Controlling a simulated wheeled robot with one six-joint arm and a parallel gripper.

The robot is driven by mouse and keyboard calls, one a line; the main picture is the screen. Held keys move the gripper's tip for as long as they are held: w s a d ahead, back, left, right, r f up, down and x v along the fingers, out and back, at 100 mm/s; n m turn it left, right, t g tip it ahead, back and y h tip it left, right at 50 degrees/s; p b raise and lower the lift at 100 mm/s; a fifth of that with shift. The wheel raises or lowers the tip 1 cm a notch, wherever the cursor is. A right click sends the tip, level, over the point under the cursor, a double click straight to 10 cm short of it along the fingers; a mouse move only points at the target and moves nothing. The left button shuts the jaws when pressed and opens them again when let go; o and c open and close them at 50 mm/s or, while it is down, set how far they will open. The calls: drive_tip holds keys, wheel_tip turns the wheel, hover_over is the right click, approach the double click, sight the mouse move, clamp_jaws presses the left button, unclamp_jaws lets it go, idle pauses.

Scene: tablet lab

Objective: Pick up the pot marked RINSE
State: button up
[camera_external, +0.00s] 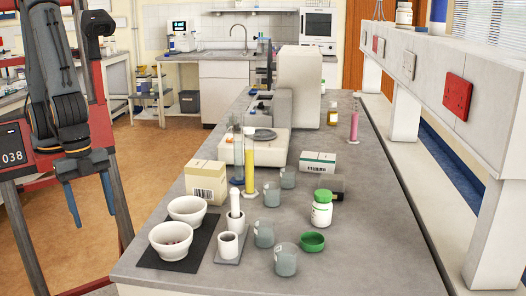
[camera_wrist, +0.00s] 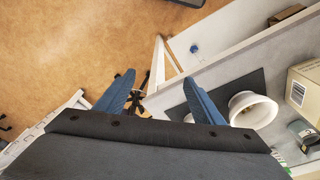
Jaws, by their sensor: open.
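No marking reading RINSE is legible in either view, so I cannot tell which pot bears it. Several small grey-green glass pots stand on the bench: a front one (camera_external: 286,262), one behind it (camera_external: 264,235), one farther back (camera_external: 272,197) and one farthest back (camera_external: 288,178). A white pot with a green lid (camera_external: 322,212) stands upright to their right. My gripper (camera_external: 90,197) is open and empty, pointing down left of the bench, apart from everything on it. Its blue fingers also show spread in the wrist view (camera_wrist: 160,88).
White bowls (camera_external: 171,243) (camera_external: 187,212) sit on a dark mat (camera_external: 199,255) near the bench's left edge. A white mortar (camera_external: 228,247), yellow cylinder (camera_external: 249,172), carton (camera_external: 205,182) and green dish (camera_external: 312,242) crowd nearby. The bench (camera_external: 375,255) is clear at right front.

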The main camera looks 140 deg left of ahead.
drive_tip(key=w+a+n+b, duration=0.1)
drive_tip(key=w+a, duration=0.3)
drive_tip(key=w, duration=0.3)
drive_tip(key=w+a+r+n+y, duration=0.1)
drive_tip(key=w+a+n, duration=0.1)
drive_tip(key=w+a, duration=0.35)
drive_tip(key=w+a+n+b, duration=0.1)
drive_tip(key=w+a, duration=0.1)
drive_tip(key=w, duration=0.6)
drive_tip(key=n+t+y+b, duration=0.1)
drive_tip(key=n+y+b, duration=0.1)
drive_tip(key=n, duration=0.3)
approach(287, 253)
drive_tip(key=w+d, duration=0.1)
drive_tip(key=w, duration=0.1)
drive_tip(key=shift+f, duration=0.4)
drive_tip(key=shift+p+x, duration=1.35)
drive_tip(key=shift+x, duration=2.4)
drive_tip(key=shift+w+a+r, duration=0.1)
drive_tip(key=shift+w, duration=0.05)
drive_tip(key=c, duration=1.1)
